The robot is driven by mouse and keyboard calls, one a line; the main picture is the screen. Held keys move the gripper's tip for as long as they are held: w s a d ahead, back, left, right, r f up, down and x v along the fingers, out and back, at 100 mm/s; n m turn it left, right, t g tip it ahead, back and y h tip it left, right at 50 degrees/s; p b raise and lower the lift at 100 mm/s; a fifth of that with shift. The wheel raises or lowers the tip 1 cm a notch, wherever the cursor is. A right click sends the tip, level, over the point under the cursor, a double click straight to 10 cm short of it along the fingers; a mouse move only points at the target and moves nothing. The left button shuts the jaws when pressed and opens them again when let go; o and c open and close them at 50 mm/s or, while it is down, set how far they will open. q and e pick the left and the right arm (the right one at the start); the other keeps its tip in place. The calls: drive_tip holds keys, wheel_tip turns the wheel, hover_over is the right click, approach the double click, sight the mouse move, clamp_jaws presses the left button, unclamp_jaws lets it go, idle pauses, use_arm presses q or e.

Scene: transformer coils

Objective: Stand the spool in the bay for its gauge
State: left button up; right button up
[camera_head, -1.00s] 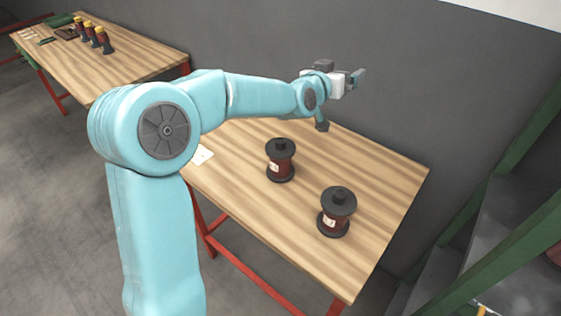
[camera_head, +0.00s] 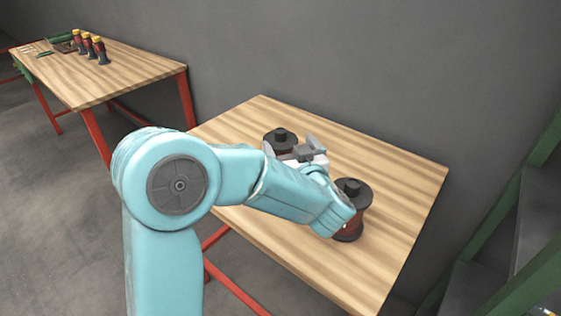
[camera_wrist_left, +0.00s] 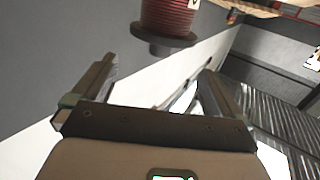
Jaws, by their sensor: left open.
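Two spools with black flanges and dark red windings stand upright on the near wooden table: a far spool (camera_head: 281,140) and a near spool (camera_head: 349,226). My left gripper (camera_head: 306,151) is low over the table between them, close to the far spool, and its arm hides parts of both. In the left wrist view the open jaws (camera_wrist_left: 160,62) are empty, and one red-wound spool (camera_wrist_left: 168,18) shows beyond them at the top edge. I cannot tell which of the two it is. No bay marked for a gauge can be made out.
The near table (camera_head: 400,190) stands by a grey wall, with bare wood at its right side. A second table (camera_head: 120,75) at the back left bears several small dark and yellow-topped items (camera_head: 100,50).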

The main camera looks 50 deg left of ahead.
sight(280, 140)
use_arm(q)
drive_tip(key=f, duration=0.3)
drive_tip(key=shift+w+a+f, duration=0.1)
drive_tip(key=shift+a+f, duration=0.15)
drive_tip(key=shift+f, duration=0.05)
drive_tip(key=shift+w+a+r, duration=0.15)
drive_tip(key=shift+w+a, duration=0.1)
drive_tip(key=shift+a, duration=0.3)
drive_tip(key=x, duration=0.5)
drive_tip(key=shift+w+a+b, duration=0.25)
drive_tip(key=shift+a+b, duration=0.05)
drive_tip(key=shift+b, duration=0.05)
drive_tip(key=c, duration=1.1)
drive_tip(key=shift+r, duration=0.15)
